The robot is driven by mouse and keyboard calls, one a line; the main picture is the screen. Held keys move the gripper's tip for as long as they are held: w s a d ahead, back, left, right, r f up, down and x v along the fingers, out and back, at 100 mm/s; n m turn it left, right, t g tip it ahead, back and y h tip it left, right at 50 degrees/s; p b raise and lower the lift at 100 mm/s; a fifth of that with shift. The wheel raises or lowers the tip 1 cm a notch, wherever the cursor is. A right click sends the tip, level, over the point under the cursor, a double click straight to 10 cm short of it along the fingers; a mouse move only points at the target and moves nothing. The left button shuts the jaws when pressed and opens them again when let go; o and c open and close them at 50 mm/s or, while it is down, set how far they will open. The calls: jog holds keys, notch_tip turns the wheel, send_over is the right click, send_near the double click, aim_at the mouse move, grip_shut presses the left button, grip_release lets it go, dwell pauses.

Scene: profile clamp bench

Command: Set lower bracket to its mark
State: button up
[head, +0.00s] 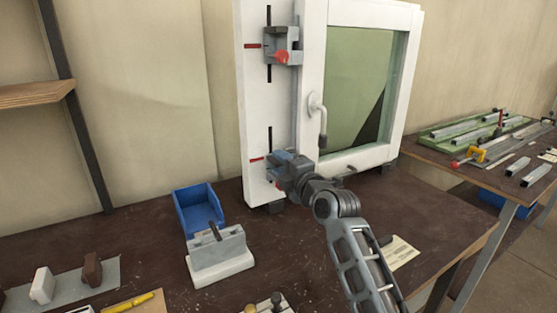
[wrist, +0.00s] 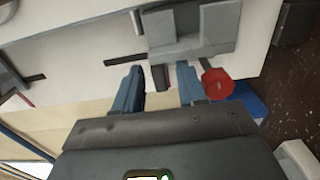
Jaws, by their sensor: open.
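The lower bracket is a grey block on the white upright panel (head: 252,95); in the head view my gripper mostly covers it. In the wrist view the lower bracket (wrist: 210,22) is at the top, with a red knob (wrist: 217,84) right of the right finger. My gripper (head: 287,163) is at the bracket, its blue fingers (wrist: 158,84) apart. A small dark tab (wrist: 161,77) shows between them; I cannot tell whether either finger touches it. The short red mark (head: 257,159) is left of the bracket.
The upper bracket (head: 282,43) with its red knob sits beside another red mark. A white-framed window (head: 411,75) with a handle (head: 317,108) stands close right. A blue bin (head: 198,207) and a grey block on a white base (head: 220,267) stand on the dark bench.

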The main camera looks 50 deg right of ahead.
jog(key=shift+x, duration=0.8)
jog(key=shift+c, duration=0.4)
grip_shut()
